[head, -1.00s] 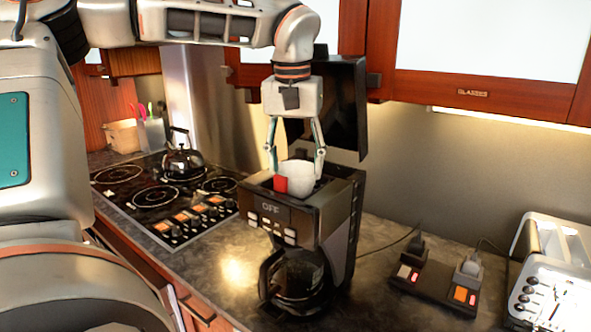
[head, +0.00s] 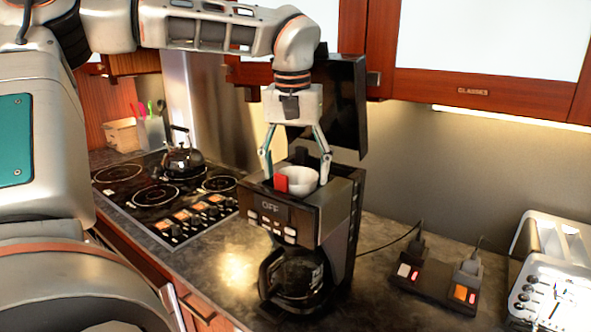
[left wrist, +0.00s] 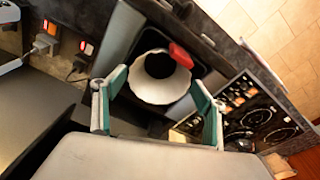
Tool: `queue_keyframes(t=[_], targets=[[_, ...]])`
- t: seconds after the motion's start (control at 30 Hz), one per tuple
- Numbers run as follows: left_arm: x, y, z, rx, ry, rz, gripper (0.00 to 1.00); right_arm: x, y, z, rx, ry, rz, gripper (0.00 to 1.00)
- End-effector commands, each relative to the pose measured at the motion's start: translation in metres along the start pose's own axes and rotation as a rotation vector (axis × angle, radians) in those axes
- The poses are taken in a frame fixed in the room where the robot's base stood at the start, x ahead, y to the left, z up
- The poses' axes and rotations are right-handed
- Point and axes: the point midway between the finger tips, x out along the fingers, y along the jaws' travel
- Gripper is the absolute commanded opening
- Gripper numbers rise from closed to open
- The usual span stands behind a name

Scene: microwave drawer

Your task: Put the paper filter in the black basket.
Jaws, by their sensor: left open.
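The white paper filter (head: 303,182) sits low in the open top of the black coffee maker (head: 340,215), beside a red tab (head: 281,184). In the left wrist view the filter (left wrist: 148,94) shows as a pale, wavy ring with a dark middle, and the red tab (left wrist: 181,55) touches its rim. The black basket cannot be told apart from the dark well around the filter. My left gripper (head: 297,173) is open above the filter, one finger on each side, with gaps between fingers and filter. My right gripper is not in view.
The coffee maker's raised black lid (head: 342,108) stands close behind my left gripper. A stove (head: 160,198) with a kettle (head: 184,160) lies to the left. A power strip (head: 432,280) and a toaster (head: 550,270) are on the right of the counter.

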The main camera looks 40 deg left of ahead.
Motion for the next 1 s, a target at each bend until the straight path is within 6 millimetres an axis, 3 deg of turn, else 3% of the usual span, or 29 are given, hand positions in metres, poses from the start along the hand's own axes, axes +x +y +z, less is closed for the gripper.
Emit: queue_keyframes(t=[0.17, 0.6, 0.8, 1.0], targets=[[-0.018, 0.000, -0.001, -0.001, 0.005, -0.001, 0.72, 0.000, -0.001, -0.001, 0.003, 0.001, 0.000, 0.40], [-0.102, 0.000, -0.001, -0.002, 0.004, -0.001, 0.72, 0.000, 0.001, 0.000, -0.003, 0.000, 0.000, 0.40], [-0.120, 0.000, -0.001, -0.001, 0.001, 0.000, 0.72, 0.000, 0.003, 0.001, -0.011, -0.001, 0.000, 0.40], [-0.123, 0.000, 0.000, 0.000, 0.000, 0.000, 0.72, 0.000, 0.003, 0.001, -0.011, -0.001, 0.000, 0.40]])
